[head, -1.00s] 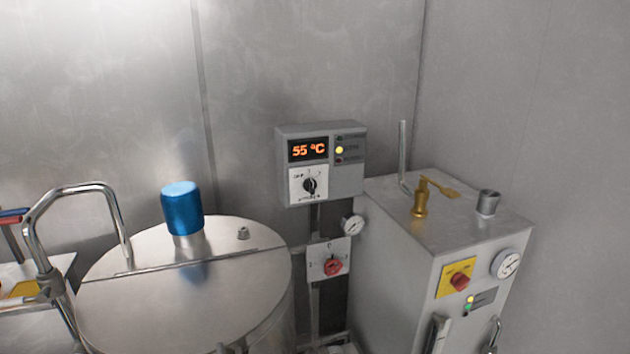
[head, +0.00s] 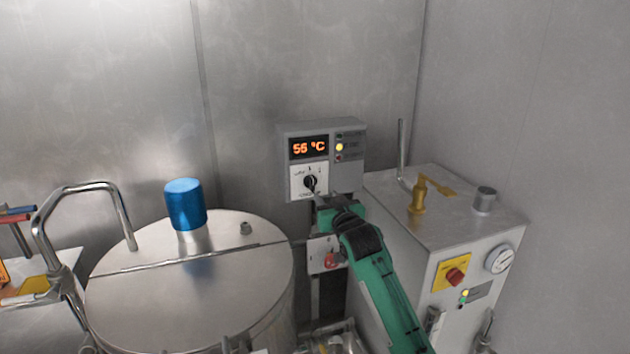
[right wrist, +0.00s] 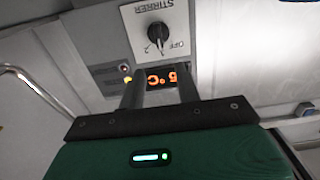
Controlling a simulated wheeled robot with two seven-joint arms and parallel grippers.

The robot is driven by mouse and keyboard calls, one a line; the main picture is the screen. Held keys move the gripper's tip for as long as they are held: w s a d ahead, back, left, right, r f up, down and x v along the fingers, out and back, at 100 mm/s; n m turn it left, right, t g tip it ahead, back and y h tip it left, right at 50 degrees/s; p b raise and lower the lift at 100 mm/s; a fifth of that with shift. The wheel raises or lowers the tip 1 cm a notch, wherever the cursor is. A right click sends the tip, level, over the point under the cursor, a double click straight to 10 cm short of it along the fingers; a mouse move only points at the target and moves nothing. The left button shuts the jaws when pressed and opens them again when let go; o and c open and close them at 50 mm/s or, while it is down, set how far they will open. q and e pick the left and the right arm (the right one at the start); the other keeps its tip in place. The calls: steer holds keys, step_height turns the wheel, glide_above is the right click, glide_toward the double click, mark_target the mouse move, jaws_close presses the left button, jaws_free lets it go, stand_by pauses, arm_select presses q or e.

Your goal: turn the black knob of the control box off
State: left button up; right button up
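The grey control box (head: 348,180) is on a post by the back wall, with an orange "56 °C" display (head: 308,147) on its front. Its black knob (head: 310,182) sits on a white plate below the display. The knob also shows in the right wrist view (right wrist: 159,36), upside down, by the labels "OFF", "2" and "STIRRER". My right gripper (head: 328,203) is just below and right of the knob in the head view. In the right wrist view the gripper (right wrist: 160,78) has its two fingers apart with nothing between them, clear of the knob. My left gripper is not in view.
A lower red switch (head: 330,260) is partly hidden by my right arm. A steel tank (head: 190,300) with a blue cap (head: 185,204) stands left. A steel boiler box (head: 455,225) with a brass valve (head: 418,197) and a gauge (head: 499,259) stands close on the right.

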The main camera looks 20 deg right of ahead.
mark_target(313, 181)
steer(key=w+p, duration=0.2)
steer(key=w, duration=0.6)
steer(key=shift+w+a+p, duration=0.15)
steer(key=shift+w+p, duration=0.1)
steer(key=shift+p, duration=0.05)
steer(key=shift+w, duration=0.8)
jaws_close()
